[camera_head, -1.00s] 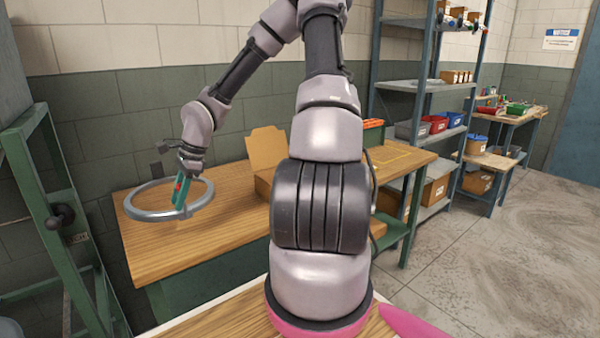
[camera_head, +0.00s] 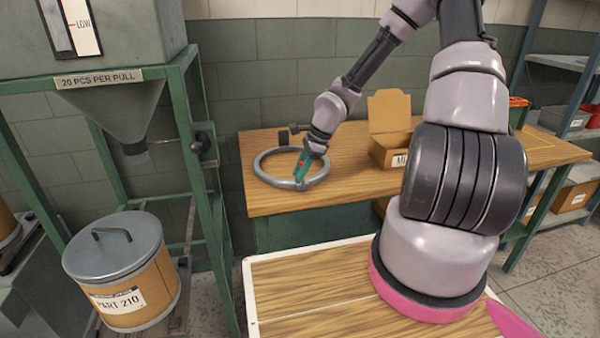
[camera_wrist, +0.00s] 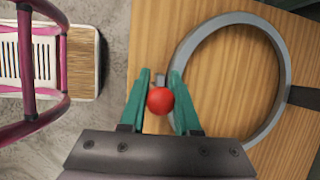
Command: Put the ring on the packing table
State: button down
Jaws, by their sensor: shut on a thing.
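The ring (camera_head: 257,174) is a thin grey hoop lying nearly level at the left end of the wooden packing table (camera_head: 350,193). In the wrist view the ring (camera_wrist: 283,65) shows over the wood grain. My gripper (camera_head: 301,173) has green fingers and points down at the ring's near side. In the wrist view my gripper (camera_wrist: 160,88) is shut on the ring's near side, at a small grey tab. A red ball (camera_wrist: 160,100) shows between the fingers. I cannot tell whether the ring touches the tabletop.
An open cardboard box (camera_head: 391,125) stands right of the ring. A dark block (camera_head: 291,131) is behind it. A green-framed hopper stand (camera_head: 190,140) rises left of the table, with a lidded drum (camera_head: 125,285) below. Shelves (camera_head: 565,60) stand at right.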

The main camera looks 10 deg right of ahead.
jog(key=c, duration=0.6)
grip_release()
jog(key=shift+f, duration=0.1)
jog(key=s+d+r+n+h, duration=0.2)
jog(key=s+d+r, duration=0.1)
jog(key=r, duration=0.4)
jog(key=s+d+r+n+h, duration=0.1)
jog(key=s+d+r+n, duration=0.15)
jog(key=r, duration=0.45)
jog(key=s+d+r+n+h, duration=0.2)
jog(key=s+d+r, duration=0.1)
jog(key=r, duration=0.4)
jog(key=s+a+r+n+t+y, duration=0.1)
jog(key=s+r+n, duration=0.1)
jog(key=s+r, duration=0.2)
jog(key=s+a+r+n+t, duration=0.1)
jog(key=s+r+n+t, duration=0.1)
jog(key=s+r, duration=0.2)
jog(key=s+r+n+t+y, duration=0.1)
jog(key=s+r+n+t, duration=0.1)
jog(key=r, duration=0.7)
jog(key=shift+s+a+r+n+y, duration=0.2)
jog(key=shift+s+n, duration=0.1)
jog(key=shift+s, duration=0.4)
jog(key=shift+s+a+r+n+y, duration=0.15)
jog(key=shift+s+a+n, duration=0.1)
jog(key=shift+s, duration=0.4)
jog(key=shift+t, duration=0.3)
